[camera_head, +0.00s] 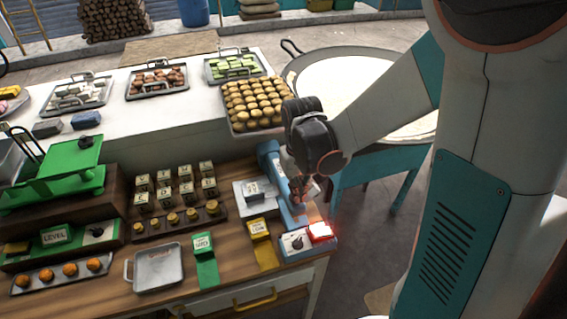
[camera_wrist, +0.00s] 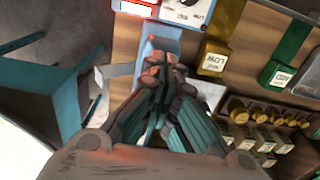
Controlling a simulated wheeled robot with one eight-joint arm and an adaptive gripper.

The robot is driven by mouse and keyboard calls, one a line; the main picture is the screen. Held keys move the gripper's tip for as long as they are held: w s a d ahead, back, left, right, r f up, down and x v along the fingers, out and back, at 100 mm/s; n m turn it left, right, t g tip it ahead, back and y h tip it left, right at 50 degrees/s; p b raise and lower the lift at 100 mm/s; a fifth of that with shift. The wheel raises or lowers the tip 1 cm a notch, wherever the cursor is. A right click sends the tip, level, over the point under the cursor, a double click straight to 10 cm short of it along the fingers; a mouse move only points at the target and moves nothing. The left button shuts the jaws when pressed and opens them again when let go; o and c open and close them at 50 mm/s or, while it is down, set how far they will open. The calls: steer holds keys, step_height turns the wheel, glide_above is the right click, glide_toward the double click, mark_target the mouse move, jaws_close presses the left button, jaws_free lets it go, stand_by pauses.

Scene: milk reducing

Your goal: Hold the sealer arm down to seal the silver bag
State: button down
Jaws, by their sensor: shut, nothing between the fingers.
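The blue sealer (camera_head: 291,215) stands at the right end of the wooden counter. Its blue body also shows in the wrist view (camera_wrist: 162,42), beneath my fingertips. My gripper (camera_head: 304,190) is shut and empty, with its fingertips at the sealer's arm, touching it or just above; the fingers also show in the wrist view (camera_wrist: 160,75). A pale silver-grey flat piece with a small label (camera_head: 250,192), perhaps the silver bag, lies at the sealer's left side. My gripper and wrist hide part of the sealer. A lamp (camera_head: 320,231) on the sealer's front panel glows red.
Left of the sealer are a yellow labelled block (camera_head: 259,230), a green labelled block (camera_head: 204,262) and a grey pan (camera_head: 158,268). A tray of round pastries (camera_head: 256,103) stands behind. A large round pan (camera_head: 375,90) on a teal stand is at the right.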

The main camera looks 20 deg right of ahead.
step_height(320, 180, up, 11)
steer(key=p, duration=0.7)
steer(key=shift+p, duration=0.3)
stand_by(0.4)
steer(key=shift+b, duration=0.3)
steer(key=s+f+t+b, duration=0.7)
steer(key=s+b, duration=0.4)
steer(key=b, duration=1)
steer(key=shift+f, duration=0.45)
